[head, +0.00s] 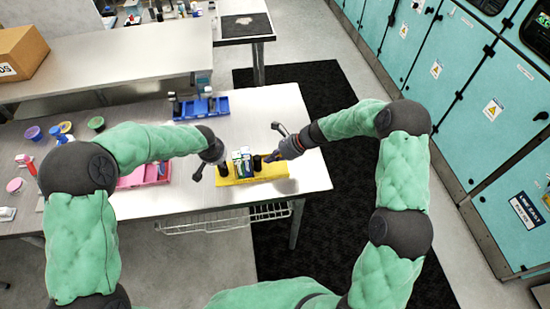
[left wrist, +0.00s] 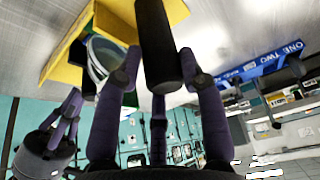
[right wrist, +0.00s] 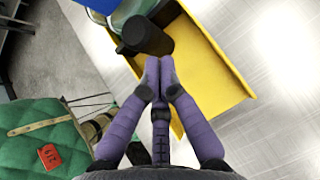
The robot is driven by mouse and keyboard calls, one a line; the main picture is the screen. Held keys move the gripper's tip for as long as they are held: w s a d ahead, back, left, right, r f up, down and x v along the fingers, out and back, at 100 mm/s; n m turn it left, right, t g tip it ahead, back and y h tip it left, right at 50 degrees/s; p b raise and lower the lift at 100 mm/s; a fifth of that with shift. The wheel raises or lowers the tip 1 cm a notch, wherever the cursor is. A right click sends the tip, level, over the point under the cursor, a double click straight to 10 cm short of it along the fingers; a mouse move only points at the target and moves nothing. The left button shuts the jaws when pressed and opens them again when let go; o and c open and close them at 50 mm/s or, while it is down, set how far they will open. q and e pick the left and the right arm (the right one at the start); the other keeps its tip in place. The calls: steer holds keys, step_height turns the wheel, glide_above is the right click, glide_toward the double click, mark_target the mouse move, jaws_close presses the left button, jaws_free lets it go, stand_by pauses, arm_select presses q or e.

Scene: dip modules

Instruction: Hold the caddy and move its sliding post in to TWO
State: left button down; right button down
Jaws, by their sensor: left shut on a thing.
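The yellow caddy (head: 280,171) lies on the metal table, with a black post (head: 258,163) near its right end. Upright blue, green and white items (head: 243,163) stand in its middle. My left gripper (head: 221,169) is at the caddy's left end, shut around a black cylindrical post (left wrist: 158,50). The caddy's yellow wall (left wrist: 62,50) shows beside it in the left wrist view. My right gripper (right wrist: 155,68) has its fingertips close together right by the other black post (right wrist: 145,36), over the yellow tray (right wrist: 215,65); whether they touch is unclear. No marking on the yellow caddy is readable.
A blue caddy (head: 203,108) stands behind on the table; its ONE and TWO lettering (left wrist: 275,58) shows in the left wrist view. A pink tray (head: 145,175) and several small coloured tubs lie left. The table's right end is clear.

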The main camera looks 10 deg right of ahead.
arm_select(q)
steer(key=shift+f, duration=0.1)
arm_select(e)
steer(key=shift+w+a, duration=0.1)
steer(key=shift+a, duration=0.55)
steer(key=shift+d, duration=0.1)
steer(key=d, duration=0.3)
steer(key=s+d, duration=0.1)
steer(key=shift+d+r, duration=0.2)
steer(key=shift+r, duration=0.05)
arm_select(q)
steer(key=c, duration=0.8)
jaws_free()
arm_select(e)
steer(key=v, duration=0.9)
steer(key=shift+r, duration=0.15)
